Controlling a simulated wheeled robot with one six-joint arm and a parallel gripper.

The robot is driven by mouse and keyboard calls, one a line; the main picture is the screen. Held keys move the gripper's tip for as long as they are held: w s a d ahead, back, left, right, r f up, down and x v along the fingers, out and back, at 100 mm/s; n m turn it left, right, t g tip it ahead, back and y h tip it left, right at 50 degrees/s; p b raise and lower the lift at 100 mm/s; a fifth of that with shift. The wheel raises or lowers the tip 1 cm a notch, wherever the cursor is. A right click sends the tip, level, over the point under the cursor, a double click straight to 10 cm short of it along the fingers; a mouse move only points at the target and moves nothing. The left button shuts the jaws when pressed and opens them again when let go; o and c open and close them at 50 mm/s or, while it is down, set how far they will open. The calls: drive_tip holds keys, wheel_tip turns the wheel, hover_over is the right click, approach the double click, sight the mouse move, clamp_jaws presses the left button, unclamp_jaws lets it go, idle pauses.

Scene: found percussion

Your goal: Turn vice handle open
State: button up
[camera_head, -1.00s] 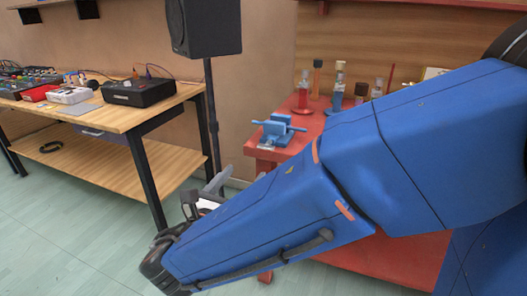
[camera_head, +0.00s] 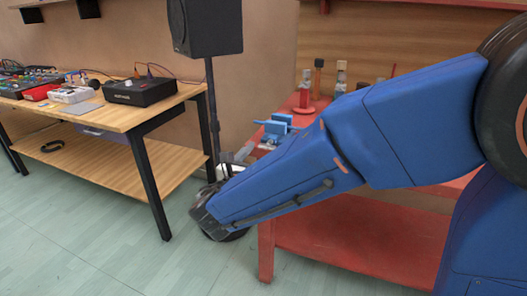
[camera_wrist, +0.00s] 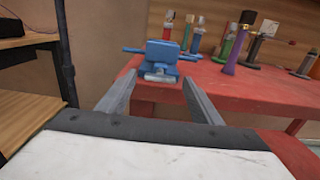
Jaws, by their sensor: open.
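The blue vice (camera_head: 277,129) sits at the left corner of the red table, partly hidden behind my blue arm in the head view. In the wrist view the vice (camera_wrist: 161,58) is upright near the table edge, straight ahead between my fingers. Its bar handle (camera_wrist: 133,50) sticks out to the left, and another rod end shows to the right. My gripper (camera_wrist: 160,98) is open and empty, its two grey fingers spread wide. The fingers are apart from the vice and short of it.
Several tools and bottles stand at the back of the red table (camera_wrist: 232,92). A black speaker (camera_head: 205,26) on a stand is left of it. A wooden bench (camera_head: 120,117) with electronic gear stands further left.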

drive_tip(key=shift+w+d, duration=0.15)
drive_tip(key=shift+w, duration=0.3)
drive_tip(key=c, duration=1.1)
drive_tip(key=shift+o, duration=0.2)
drive_tip(key=shift+m, duration=1.1)
drive_tip(key=o, duration=1.1)
drive_tip(key=shift+c, duration=0.2)
drive_tip(key=shift+s, duration=0.2)
drive_tip(key=v, duration=1.7)
